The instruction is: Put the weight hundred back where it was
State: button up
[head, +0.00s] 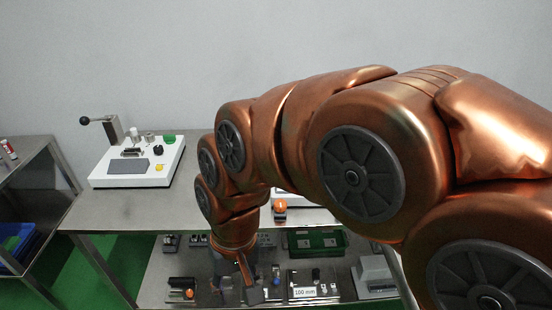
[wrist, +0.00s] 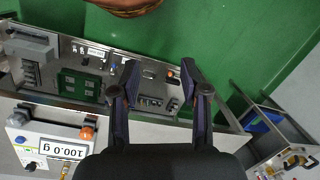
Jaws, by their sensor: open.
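My gripper (wrist: 155,82) is open, its two dark fingers spread with nothing held between them; it also shows in the head view (head: 246,286), pointing down at the lower shelf. Between and beyond the fingers in the wrist view is a holder with a row of small pieces (wrist: 152,102). A white scale (wrist: 42,150) stands at the lower left of the wrist view, and its display (wrist: 63,148) reads 100.0 g. An orange-topped piece (wrist: 87,133) is at the scale's edge. I cannot tell for sure which piece is the hundred weight.
A green tray (head: 300,242), a block labelled 100 mm (head: 305,292) and a grey device (head: 376,272) stand on the lower shelf. A white machine with a lever (head: 140,162) is on the upper table. A side table with a blue bin (head: 20,250) stands left. The upper table's middle is clear.

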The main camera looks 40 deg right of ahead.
jog(key=w+f+m+t+y+b, duration=0.1)
jog(key=w+m+b, duration=0.15)
jog(key=w, duration=0.25)
jog(key=w+f+m+t+y+b, duration=0.1)
jog(key=w+f+m+t+b, duration=0.15)
jog(key=w, duration=0.35)
jog(key=w+d+m+t+y+b, duration=0.2)
jog(key=w+d+m+t+b, duration=0.3)
jog(key=w+d+m, duration=0.7)
jog(key=w+d+m+t+h+b, duration=0.25)
jog(key=w+d+m+b, duration=0.35)
jog(key=d, duration=0.6)
jog(key=s+d+f+m+t+h, duration=0.1)
jog(key=d+m, duration=0.3)
jog(key=d, duration=0.3)
jog(key=d+m+t+h+b, duration=0.1)
jog(key=d+m+h, duration=0.1)
jog(key=d, duration=0.5)
jog(key=s+d+f+m+h+b, duration=0.1)
jog(key=d+m, duration=0.4)
jog(key=d, duration=0.2)
jog(key=shift+s+f+m+t+h, duration=0.3)
jog(key=shift+s+f+t+h, duration=0.05)
jog(key=shift+t, duration=0.05)
jog(key=shift+w+d, duration=0.1)
jog(key=shift+d, duration=0.2)
jog(key=shift+r+b+x, duration=0.2)
jog(key=shift+b+x, duration=0.8)
jog(key=shift+x, duration=2.65)
jog(key=shift+w+a, duration=0.15)
